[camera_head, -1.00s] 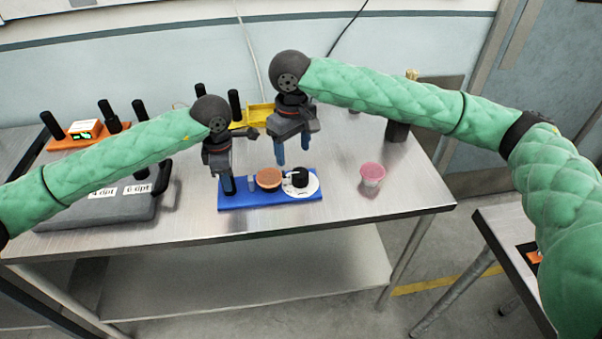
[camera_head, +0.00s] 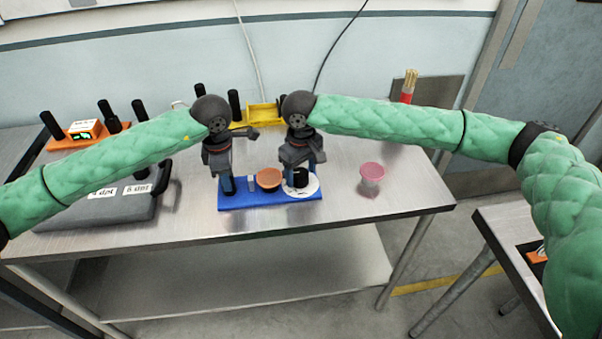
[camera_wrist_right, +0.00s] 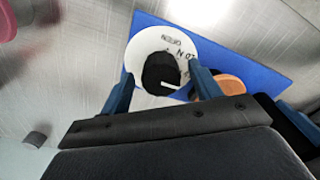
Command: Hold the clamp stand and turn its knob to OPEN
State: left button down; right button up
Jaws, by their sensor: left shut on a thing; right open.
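The clamp stand has a flat blue base (camera_head: 265,196) lying on the metal table, with an orange-brown round pad (camera_head: 269,178) in its middle. At its right end a black knob (camera_head: 301,177) sits on a white dial (camera_head: 313,190). My left gripper (camera_head: 227,188) is shut at the stand's left end, on a post largely hidden by the fingers. My right gripper (camera_head: 302,180) is open, pointing down over the knob. In the right wrist view the knob (camera_wrist_right: 160,73) lies between the blue fingertips, its white mark near the lower right; dial lettering is partly covered.
A pink-topped cup (camera_head: 372,174) stands right of the stand. A grey case (camera_head: 95,211) with labels lies at the left, black posts and a yellow tray (camera_head: 263,114) behind. A red holder with sticks (camera_head: 408,87) stands at the back right.

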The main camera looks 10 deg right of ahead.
jog(key=shift+f, duration=0.5)
jog(key=c, duration=1)
